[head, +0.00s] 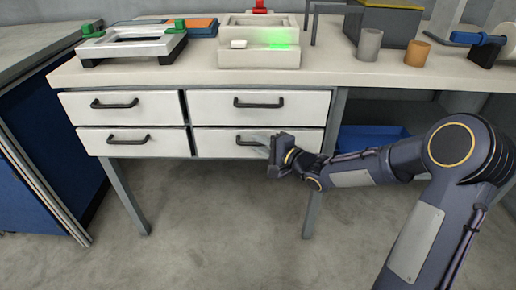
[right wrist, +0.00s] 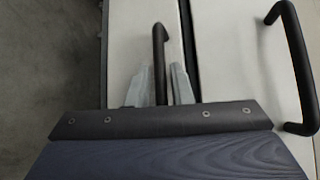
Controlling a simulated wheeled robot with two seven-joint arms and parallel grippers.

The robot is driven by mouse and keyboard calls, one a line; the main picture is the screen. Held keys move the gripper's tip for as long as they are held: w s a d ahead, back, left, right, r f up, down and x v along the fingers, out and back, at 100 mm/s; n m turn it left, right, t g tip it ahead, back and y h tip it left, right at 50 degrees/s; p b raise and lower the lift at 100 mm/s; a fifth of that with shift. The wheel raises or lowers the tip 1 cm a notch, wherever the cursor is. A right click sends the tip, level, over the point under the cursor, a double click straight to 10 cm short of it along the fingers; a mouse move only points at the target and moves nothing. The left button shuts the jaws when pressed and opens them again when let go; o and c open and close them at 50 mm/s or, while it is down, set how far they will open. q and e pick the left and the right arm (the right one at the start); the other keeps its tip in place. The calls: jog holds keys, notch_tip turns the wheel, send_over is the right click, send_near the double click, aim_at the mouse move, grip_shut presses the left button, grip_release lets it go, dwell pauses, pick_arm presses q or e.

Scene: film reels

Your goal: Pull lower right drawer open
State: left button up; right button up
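The lower right drawer (head: 217,142) is a white front under the workbench, flush with its neighbours as far as I can see. Its dark bar handle (head: 245,142) is partly hidden by my right gripper (head: 268,146), which is at the handle's right part. In the right wrist view the drawer front (right wrist: 130,45) fills the middle. The handle (right wrist: 159,45) runs between the two grey fingers of my right gripper (right wrist: 160,82), which sit close on both sides of it. The gripper looks shut on the handle. My left gripper is not in view.
The upper right drawer (head: 300,104) is above, and its handle (right wrist: 296,65) shows in the wrist view. Two drawers (head: 125,141) are at the left. A table leg (head: 312,205) stands below. The floor (head: 220,225) in front is clear. A blue bin (head: 365,137) is under the bench.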

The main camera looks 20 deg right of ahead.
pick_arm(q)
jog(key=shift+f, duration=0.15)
pick_arm(e)
jog(key=shift+w+a, duration=0.25)
jog(key=shift+w, duration=0.15)
grip_shut()
jog(key=shift+s, duration=0.1)
